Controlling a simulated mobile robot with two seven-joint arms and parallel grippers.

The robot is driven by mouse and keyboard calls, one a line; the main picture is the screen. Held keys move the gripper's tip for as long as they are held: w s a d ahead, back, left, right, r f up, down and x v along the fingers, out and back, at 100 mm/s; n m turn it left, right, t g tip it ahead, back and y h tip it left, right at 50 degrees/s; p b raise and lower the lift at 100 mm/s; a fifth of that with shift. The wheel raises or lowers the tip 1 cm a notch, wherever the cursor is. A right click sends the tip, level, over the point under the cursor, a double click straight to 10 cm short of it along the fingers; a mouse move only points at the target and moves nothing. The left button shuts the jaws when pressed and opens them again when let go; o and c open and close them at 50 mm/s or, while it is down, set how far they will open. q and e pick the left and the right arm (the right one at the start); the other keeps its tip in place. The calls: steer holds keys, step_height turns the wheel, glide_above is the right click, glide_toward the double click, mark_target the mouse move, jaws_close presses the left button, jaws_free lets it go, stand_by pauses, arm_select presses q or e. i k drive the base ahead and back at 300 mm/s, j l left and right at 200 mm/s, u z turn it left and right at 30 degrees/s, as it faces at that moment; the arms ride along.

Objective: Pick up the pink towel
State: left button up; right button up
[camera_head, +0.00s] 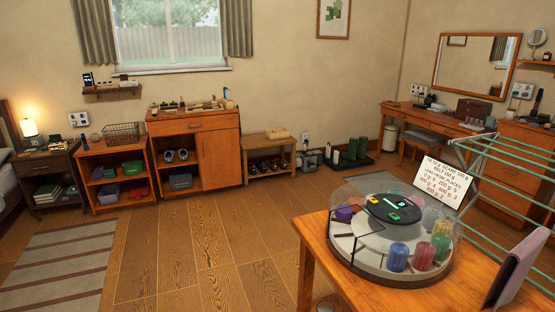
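A round clear-domed carousel (352,270) stands on the wooden table at the lower right. Several rolled cloth-like items in different colours sit inside it around the rim. A pinkish-red roll (424,256) is at its front right, between a blue roll (398,257) and a green one. A mauve-pink cloth (518,268) hangs at the right edge by the drying rack. I cannot tell for sure which of these is the pink towel. Neither of my grippers is in view.
The wooden table (325,262) fills the lower right. A green drying rack (500,165) and a lettered white sign (447,182) stand behind the carousel. Shelves and cabinets (220,150) line the far wall. The wood floor (190,250) at left centre is open, beside a striped rug (60,275).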

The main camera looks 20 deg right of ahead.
mark_target(515, 269)
steer(key=i+z, duration=0.65)
steer(key=i+j+z, duration=0.2)
steer(key=z, duration=0.15)
steer(key=i+z, duration=0.1)
steer(key=z, duration=1.6)
